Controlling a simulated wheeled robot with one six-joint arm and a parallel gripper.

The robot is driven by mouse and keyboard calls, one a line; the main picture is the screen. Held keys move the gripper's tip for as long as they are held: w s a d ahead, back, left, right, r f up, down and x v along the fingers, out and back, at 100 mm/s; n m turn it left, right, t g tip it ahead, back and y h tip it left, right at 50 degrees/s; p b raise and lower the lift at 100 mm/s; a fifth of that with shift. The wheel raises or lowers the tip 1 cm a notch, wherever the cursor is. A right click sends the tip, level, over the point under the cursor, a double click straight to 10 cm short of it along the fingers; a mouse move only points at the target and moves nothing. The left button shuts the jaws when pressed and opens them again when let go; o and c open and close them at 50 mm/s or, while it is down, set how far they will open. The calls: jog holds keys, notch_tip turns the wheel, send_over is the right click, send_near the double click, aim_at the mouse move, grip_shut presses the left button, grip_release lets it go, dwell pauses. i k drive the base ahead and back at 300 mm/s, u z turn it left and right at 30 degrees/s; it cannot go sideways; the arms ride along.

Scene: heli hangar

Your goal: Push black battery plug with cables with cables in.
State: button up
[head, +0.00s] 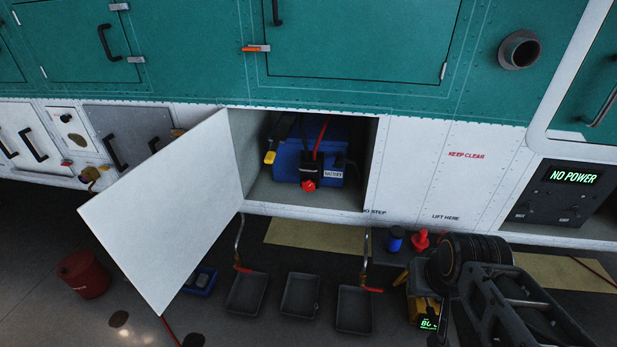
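A blue battery (285,160) with a white label reading BATTERY sits inside the open bay in the white lower hull. A black battery plug (312,169) is at the front of the battery, with a red round knob (308,185) at its lower end. Black and red cables (322,133) run up from it into the dark bay. I cannot tell whether the plug touches the battery or how deep it sits. My arm shows at the lower right, well away from the bay. Its gripper fingers cannot be made out.
A white door (165,205) stands open left of the bay. Below are several grey trays (299,295), a red can (83,273), blue and red caps (396,239) and a yellow device (424,305). A panel (560,190) at the right reads NO POWER.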

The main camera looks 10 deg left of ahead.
aim_at(310, 176)
jog(key=z, duration=0.5)
jog(key=k, duration=0.2)
jog(key=u, duration=1.3)
jog(key=i, duration=0.8)
jog(key=u, duration=0.15)
